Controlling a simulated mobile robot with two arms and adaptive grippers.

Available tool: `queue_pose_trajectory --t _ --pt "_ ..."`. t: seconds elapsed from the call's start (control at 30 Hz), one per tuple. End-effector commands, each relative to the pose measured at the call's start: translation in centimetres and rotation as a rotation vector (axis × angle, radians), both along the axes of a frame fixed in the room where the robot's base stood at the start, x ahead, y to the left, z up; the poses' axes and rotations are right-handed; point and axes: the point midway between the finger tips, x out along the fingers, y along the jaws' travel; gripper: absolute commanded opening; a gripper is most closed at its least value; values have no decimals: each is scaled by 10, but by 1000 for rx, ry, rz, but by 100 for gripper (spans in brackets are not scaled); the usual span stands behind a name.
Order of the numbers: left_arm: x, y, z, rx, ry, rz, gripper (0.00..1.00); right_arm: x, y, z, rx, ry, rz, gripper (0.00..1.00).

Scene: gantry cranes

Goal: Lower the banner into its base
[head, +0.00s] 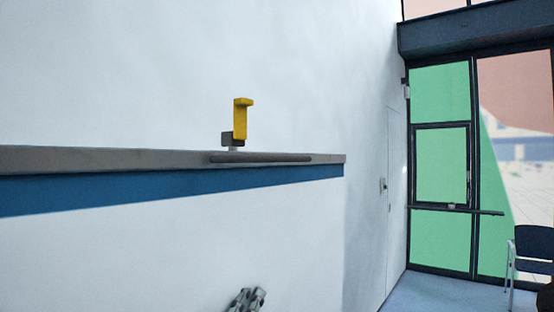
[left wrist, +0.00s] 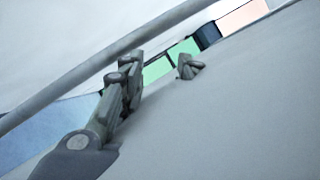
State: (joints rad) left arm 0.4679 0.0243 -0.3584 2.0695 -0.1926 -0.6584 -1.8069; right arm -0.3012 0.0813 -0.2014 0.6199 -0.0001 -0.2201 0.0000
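No banner that I can make out for sure shows in either view, and no base for it is clearly seen. A yellow upright piece with a short top arm (head: 241,118) stands on a small grey bracket (head: 232,139) above a wall ledge. A thin dark grey bar (head: 260,158) runs along the ledge's front. My left gripper (head: 247,298) shows only at the bottom edge of the head view, below the ledge. In the left wrist view its fingers (left wrist: 160,68) are spread apart with nothing seen between them. My right gripper is out of view.
The grey ledge (head: 120,158) with a blue band (head: 150,189) crosses the white wall. A long grey bar (left wrist: 90,70) crosses the left wrist view. A dark chair (head: 532,245) stands at the far right by the green glazed panels (head: 440,165). The floor (head: 440,290) before them is clear.

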Motion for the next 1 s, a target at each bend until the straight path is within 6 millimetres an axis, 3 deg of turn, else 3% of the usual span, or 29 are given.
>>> queue_pose_trajectory --t 0.03,0.1,0.2,0.3,0.5,1.0 --pt "-11 -9 49 94 -136 18 30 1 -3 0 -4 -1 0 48" --pt "-29 -17 100 218 -294 61 30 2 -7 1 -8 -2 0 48" --pt "-55 -27 152 347 -471 127 30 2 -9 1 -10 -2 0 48" --pt "-73 -33 182 426 -579 179 30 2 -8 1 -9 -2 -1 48" --pt "-78 -39 206 468 -636 211 30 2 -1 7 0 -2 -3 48" --pt "-21 -64 264 465 -630 209 30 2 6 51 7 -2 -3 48"
